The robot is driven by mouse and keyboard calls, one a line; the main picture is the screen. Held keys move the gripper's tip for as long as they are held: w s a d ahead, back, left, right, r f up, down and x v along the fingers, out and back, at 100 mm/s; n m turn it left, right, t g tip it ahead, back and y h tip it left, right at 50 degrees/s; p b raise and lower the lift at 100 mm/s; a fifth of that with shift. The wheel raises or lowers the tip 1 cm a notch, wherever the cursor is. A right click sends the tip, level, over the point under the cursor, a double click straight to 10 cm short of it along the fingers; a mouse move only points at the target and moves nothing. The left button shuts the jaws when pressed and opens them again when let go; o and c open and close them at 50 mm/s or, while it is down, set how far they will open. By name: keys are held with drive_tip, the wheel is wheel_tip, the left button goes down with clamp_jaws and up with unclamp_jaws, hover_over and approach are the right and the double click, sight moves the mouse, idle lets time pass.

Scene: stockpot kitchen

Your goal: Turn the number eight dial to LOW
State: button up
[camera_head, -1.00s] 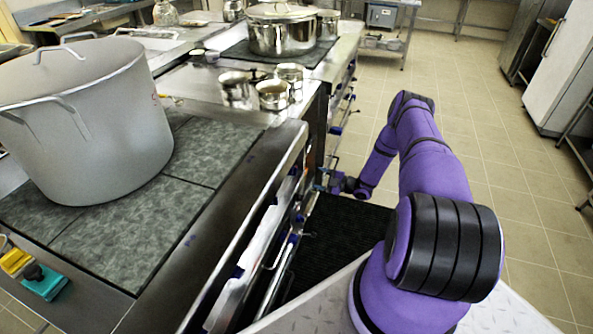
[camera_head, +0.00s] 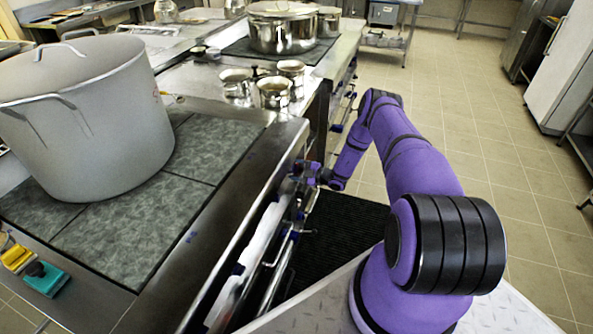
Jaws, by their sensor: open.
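My purple arm reaches out over the walkway, and my gripper (camera_head: 299,171) is at the stove's front side, just below the counter edge. The gripper is open, small and dark in the picture. A row of dark blue dials runs along the front panel. One dial (camera_head: 337,127) shows beyond the gripper and another (camera_head: 238,268) nearer to me. The numbers and LOW marks cannot be read, so I cannot tell which dial is number eight. I cannot tell whether the gripper touches a dial.
A large grey stockpot (camera_head: 95,130) stands on the stove top (camera_head: 120,245). Small steel pots (camera_head: 273,92) and a lidded pot (camera_head: 281,32) stand farther back. Yellow and teal items (camera_head: 45,279) lie at the near left corner. A black mat (camera_head: 335,228) and open tiled floor lie right.

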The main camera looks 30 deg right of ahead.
drive_tip(key=c, duration=0.9)
drive_tip(key=shift+o, duration=0.2)
drive_tip(key=n, duration=0.5)
drive_tip(key=shift+n, duration=0.3)
drive_tip(key=n, duration=1)
drive_tip(key=shift+f+n, duration=0.1)
drive_tip(key=shift+n, duration=0.3)
drive_tip(key=n, duration=0.5)
drive_tip(key=shift+n, duration=0.3)
